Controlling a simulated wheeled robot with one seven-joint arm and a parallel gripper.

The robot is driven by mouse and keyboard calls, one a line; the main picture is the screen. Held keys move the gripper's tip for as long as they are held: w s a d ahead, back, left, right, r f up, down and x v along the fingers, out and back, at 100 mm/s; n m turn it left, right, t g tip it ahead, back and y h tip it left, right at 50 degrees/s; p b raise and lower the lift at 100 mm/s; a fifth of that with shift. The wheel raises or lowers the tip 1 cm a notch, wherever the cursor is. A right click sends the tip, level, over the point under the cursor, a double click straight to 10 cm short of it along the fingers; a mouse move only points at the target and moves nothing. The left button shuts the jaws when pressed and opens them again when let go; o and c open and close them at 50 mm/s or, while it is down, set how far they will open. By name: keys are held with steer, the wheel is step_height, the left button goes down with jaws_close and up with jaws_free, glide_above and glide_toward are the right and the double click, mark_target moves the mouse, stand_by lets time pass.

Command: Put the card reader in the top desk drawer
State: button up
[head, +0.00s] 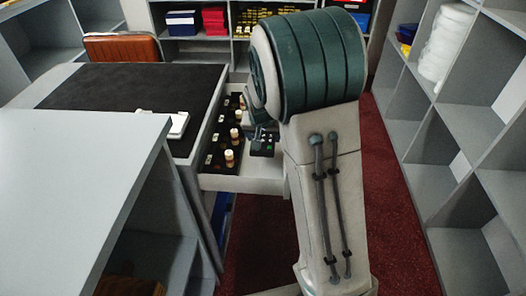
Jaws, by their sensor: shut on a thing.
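The top desk drawer (241,184) is pulled out from the grey desk, to the left of my arm. A dark insert with several small light-capped bottles lies in it. The card reader (263,146), a small dark block with green and light keys, is over the right part of the open drawer. My gripper (265,129) is just above it, shut on it, mostly hidden behind my arm. I cannot tell whether the card reader touches the drawer floor.
The desk top has a dark mat (130,88) with a small white item (165,124) near its front edge. A grey counter (70,165) stands at the near left. Grey shelves (465,120) line the right side. A brown chair (122,47) is behind the desk. Red carpet (395,215) is clear.

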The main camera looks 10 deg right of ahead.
steer(key=shift+f+b, duration=0.6)
steer(key=shift+f, duration=2.05)
steer(key=o, duration=1.2)
steer(key=shift+s+a+r, duration=0.1)
steer(key=shift+r, duration=0.4)
steer(key=p+v, duration=0.2)
steer(key=v, duration=0.8)
steer(key=shift+s+r+p, duration=0.15)
steer(key=shift+r+p, duration=0.05)
steer(key=shift+p, duration=0.15)
steer(key=shift+s+r, duration=0.45)
steer(key=shift+s, duration=0.05)
steer(key=s+r+n+g, duration=0.1)
steer(key=s, duration=1)
steer(key=s+d+r+n+g+y, duration=0.1)
steer(key=s+r+n, duration=0.1)
steer(key=s, duration=0.9)
steer(key=shift+s+d+r+n+g, duration=0.2)
steer(key=shift+s+d+n+g, duration=0.05)
steer(key=shift+n+g, duration=0.05)
